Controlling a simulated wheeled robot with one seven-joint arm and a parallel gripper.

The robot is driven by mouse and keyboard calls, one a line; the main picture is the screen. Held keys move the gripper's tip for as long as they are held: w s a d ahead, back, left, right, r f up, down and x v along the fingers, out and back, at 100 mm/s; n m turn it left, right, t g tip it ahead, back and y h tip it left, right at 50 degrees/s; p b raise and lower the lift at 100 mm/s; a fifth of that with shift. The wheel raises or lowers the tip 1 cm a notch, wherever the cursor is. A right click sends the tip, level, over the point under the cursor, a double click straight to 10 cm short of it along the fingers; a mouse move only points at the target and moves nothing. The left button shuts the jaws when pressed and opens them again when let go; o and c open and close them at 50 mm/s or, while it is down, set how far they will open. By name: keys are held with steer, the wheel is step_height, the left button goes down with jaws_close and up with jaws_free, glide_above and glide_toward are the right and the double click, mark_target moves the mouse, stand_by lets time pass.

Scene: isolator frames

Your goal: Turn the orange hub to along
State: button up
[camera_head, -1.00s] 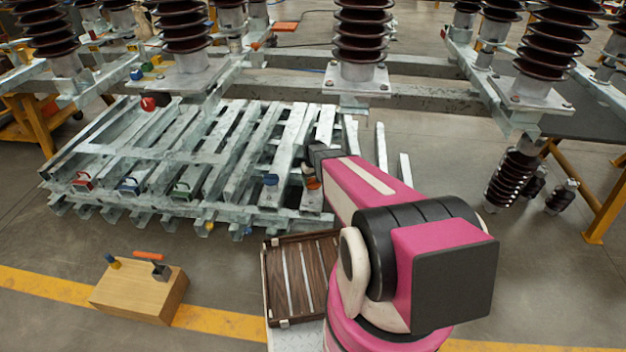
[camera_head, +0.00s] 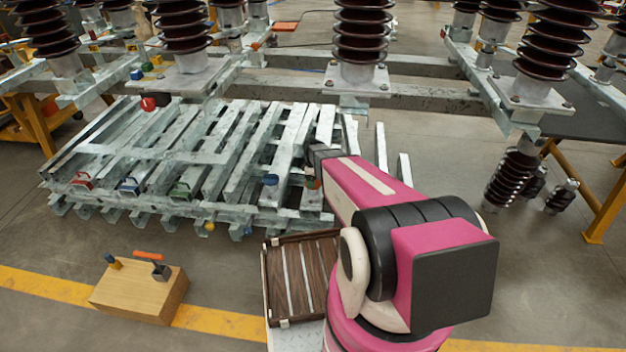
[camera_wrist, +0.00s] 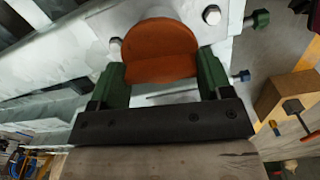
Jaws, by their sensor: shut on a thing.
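The orange hub (camera_wrist: 160,42) is a rounded disc with a crease across it, fixed to the pale metal frame (camera_wrist: 75,55) in the wrist view. My gripper (camera_wrist: 163,74) has its two green fingers on either side of the hub's lower part, shut on it. In the head view my gripper (camera_head: 314,176) is at the right end of the metal rack (camera_head: 170,150), largely hidden by my arm. The hub is almost wholly hidden there. I cannot tell its exact angle.
On the rack are a blue knob (camera_head: 270,180), a red knob (camera_head: 148,104) and coloured clamps. A wooden block (camera_head: 135,292) with an orange-handled clamp stands on the floor at left. A brown slatted tray (camera_head: 268,290) lies beside my arm. Bolts sit near the hub.

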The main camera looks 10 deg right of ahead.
steer(key=shift+n, duration=0.6)
steer(key=o, duration=0.9)
steer(key=shift+r, duration=0.1)
step_height(320, 180, up, 11)
steer(key=shift+f, duration=0.15)
